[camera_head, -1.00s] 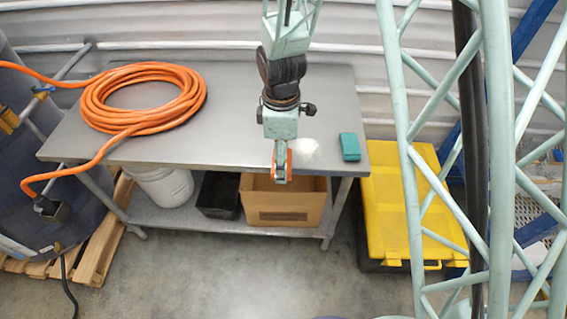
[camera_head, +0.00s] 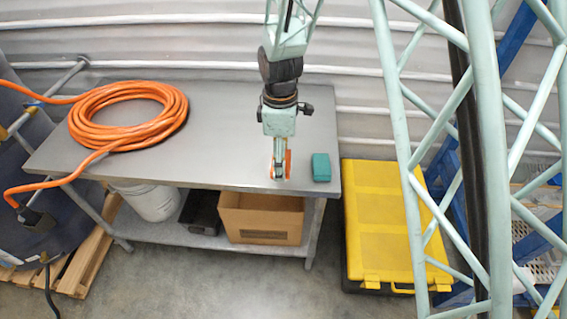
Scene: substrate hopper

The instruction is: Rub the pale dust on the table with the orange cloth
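My gripper (camera_head: 280,174) points down over the right part of the grey metal table (camera_head: 225,125), close to its front edge. It is shut on the orange cloth (camera_head: 289,163), which shows as small orange patches beside the fingers. The fingers hide most of the cloth, and I cannot tell whether it touches the tabletop. I see no pale dust on the bare table around the gripper; the spot under and behind the gripper is hidden.
A teal block (camera_head: 321,167) lies on the table just right of my gripper. A coiled orange hose (camera_head: 128,137) covers the table's left part. A cardboard box (camera_head: 262,218) and a white bucket (camera_head: 148,203) stand below. A yellow case (camera_head: 383,225) stands to the right.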

